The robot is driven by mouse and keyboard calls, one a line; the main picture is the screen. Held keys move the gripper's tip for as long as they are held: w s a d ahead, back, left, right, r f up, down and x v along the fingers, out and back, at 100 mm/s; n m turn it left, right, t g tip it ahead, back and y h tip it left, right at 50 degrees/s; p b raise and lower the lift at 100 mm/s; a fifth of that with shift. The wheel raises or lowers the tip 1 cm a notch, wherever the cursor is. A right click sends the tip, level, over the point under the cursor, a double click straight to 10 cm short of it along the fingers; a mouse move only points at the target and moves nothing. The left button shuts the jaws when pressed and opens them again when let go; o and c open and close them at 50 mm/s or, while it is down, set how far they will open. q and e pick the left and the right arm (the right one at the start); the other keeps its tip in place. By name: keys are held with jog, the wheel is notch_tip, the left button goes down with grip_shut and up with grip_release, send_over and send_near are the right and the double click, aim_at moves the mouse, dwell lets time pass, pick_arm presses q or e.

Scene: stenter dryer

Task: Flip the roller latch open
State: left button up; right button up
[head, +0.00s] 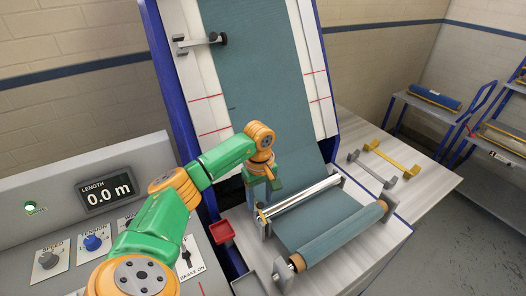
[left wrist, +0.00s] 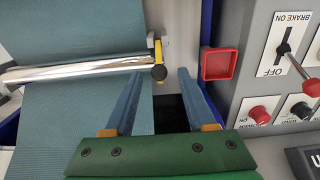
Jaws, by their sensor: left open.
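The roller latch is a small yellow piece with a black knob at the end of the shiny silver roller. In the left wrist view the latch (left wrist: 158,52) stands just beyond the fingertips. In the head view the latch (head: 262,217) shows at the roller's left end, partly hidden by the gripper. The silver roller (head: 305,194) lies across the blue-green cloth. My left gripper (head: 262,195) is open above that end. In the left wrist view its blue fingers (left wrist: 159,76) are spread, with the black knob between their tips in the picture; contact cannot be told. My right gripper is out of view.
A red square tray (left wrist: 220,64) is right of the fingers in the left wrist view. The control panel (head: 150,240) has knobs, a brake lever and a length display (head: 106,190) reading 0.0 m. A cloth roll (head: 340,236) lies in front of the silver roller.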

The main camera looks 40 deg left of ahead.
pick_arm(q)
jog(key=shift+f, duration=0.55)
grip_shut()
jog(key=shift+d+r, duration=0.1)
jog(key=shift+d, duration=0.05)
jog(key=shift+s+d+r+t+y, duration=0.15)
jog(key=shift+d+y, duration=0.15)
jog(key=shift+y, duration=0.25)
jog(key=shift+d+t+y, duration=0.15)
jog(key=shift+d+y, duration=0.15)
jog(key=shift+y, duration=0.25)
jog(key=s+d+f+t+y+p, duration=0.2)
jog(key=d+y, duration=0.4)
jog(key=y, duration=0.5)
jog(key=shift+d+f+t, duration=0.4)
jog(key=shift+f+t, duration=0.05)
jog(key=shift+t, duration=0.15)
